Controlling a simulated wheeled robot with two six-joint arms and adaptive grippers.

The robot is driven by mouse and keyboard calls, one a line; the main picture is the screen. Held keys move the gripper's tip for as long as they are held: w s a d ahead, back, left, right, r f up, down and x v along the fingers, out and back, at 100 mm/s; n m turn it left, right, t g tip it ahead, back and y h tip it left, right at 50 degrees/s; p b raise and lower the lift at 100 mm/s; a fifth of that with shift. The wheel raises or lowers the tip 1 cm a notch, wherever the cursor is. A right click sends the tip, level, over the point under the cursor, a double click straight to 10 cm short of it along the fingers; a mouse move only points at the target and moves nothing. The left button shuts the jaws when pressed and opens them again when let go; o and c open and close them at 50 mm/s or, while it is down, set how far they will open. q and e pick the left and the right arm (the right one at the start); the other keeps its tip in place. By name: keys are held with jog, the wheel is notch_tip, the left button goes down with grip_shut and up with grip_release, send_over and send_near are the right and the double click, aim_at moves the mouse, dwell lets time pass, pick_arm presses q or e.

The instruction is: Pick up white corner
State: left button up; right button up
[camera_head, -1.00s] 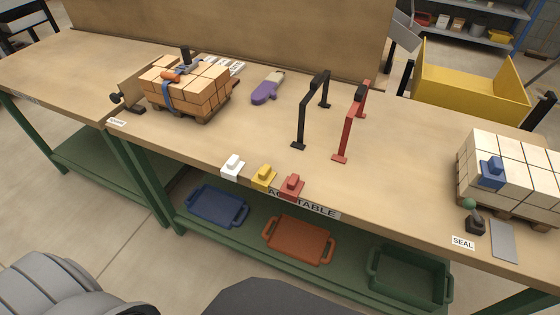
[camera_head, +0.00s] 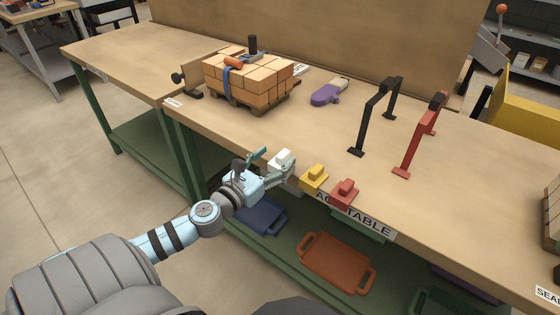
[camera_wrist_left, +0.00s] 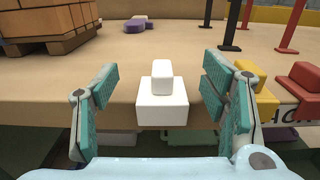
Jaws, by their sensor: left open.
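The white corner (camera_head: 281,159) is a small stepped block at the front edge of the table. In the left wrist view the white corner (camera_wrist_left: 162,98) stands upright, centred ahead of the fingers. My left gripper (camera_head: 272,164) is at the table's front edge, right by the white corner. In the left wrist view my left gripper (camera_wrist_left: 160,100) is open, with one teal finger on each side of the block and visible gaps between. My right gripper is not in view.
A yellow corner (camera_head: 314,178) and a red corner (camera_head: 344,192) sit right of the white one. A strapped brick stack (camera_head: 250,80), a purple mitt-like object (camera_head: 325,94), a black frame (camera_head: 372,115) and a red frame (camera_head: 420,140) stand farther back. Trays lie on the shelf below.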

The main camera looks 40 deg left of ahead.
aim_at(288, 150)
pick_arm(q)
jog(key=w+p, duration=0.2)
jog(key=w, duration=0.4)
jog(key=shift+w+p, duration=0.2)
jog(key=shift+p, duration=0.2)
jog(key=shift+w+f, duration=0.25)
jog(key=shift+s, duration=0.1)
jog(key=shift+c, duration=0.4)
jog(key=c, duration=1.5)
